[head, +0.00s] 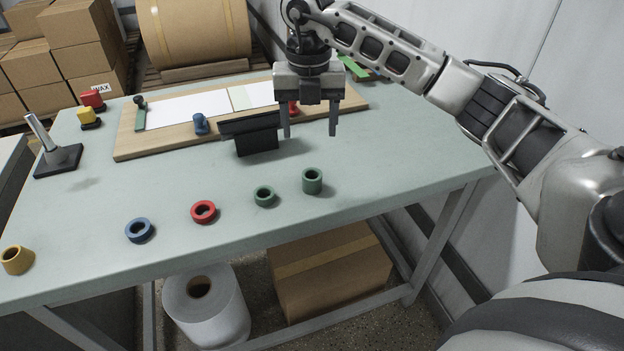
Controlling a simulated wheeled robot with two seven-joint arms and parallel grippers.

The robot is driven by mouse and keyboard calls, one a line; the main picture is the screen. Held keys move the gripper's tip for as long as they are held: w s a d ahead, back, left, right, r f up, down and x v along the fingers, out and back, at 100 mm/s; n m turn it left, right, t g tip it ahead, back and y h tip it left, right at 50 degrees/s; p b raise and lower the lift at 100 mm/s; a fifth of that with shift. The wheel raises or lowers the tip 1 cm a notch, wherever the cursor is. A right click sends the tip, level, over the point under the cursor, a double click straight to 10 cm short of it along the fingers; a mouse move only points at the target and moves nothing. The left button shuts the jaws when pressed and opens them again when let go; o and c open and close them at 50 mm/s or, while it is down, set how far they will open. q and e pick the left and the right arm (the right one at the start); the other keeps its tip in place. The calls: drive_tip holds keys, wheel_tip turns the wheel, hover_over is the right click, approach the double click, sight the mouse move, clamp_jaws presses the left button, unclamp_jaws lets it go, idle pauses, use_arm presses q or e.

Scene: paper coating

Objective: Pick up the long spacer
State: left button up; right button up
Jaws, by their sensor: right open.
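Several short tubes and rings lie along the front of the table. A taller green tube (312,181) stands upright at the right end of the row, and a shorter green ring (265,196) is just left of it. A yellow tube (17,260) stands at the far left and also looks fairly tall. I cannot tell for certain which is the long spacer. My right gripper (310,133) points down, open and empty, above the table behind the taller green tube and apart from it. My left gripper is not in view.
A red ring (203,211) and a blue ring (140,229) lie between the green and yellow ones. A black stand (256,140) is left of my right gripper. Behind is a wooden board (135,145) with white sheets. A metal post on a black base (58,160) stands at left.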

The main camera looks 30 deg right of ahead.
hover_over(312, 176)
drive_tip(key=a, duration=0.1)
drive_tip(key=f, duration=0.5)
drive_tip(key=s+f, duration=0.1)
drive_tip(key=f, duration=0.1)
drive_tip(key=shift+a+f+p, duration=0.1)
drive_tip(key=shift+f+p, duration=0.1)
drive_tip(key=shift+p, duration=0.1)
drive_tip(key=f, duration=0.3)
drive_tip(key=f+p, duration=0.1)
drive_tip(key=shift+s+f, duration=0.3)
drive_tip(key=shift+f, duration=0.45)
drive_tip(key=c, duration=1.1)
drive_tip(key=shift+w+r, duration=0.1)
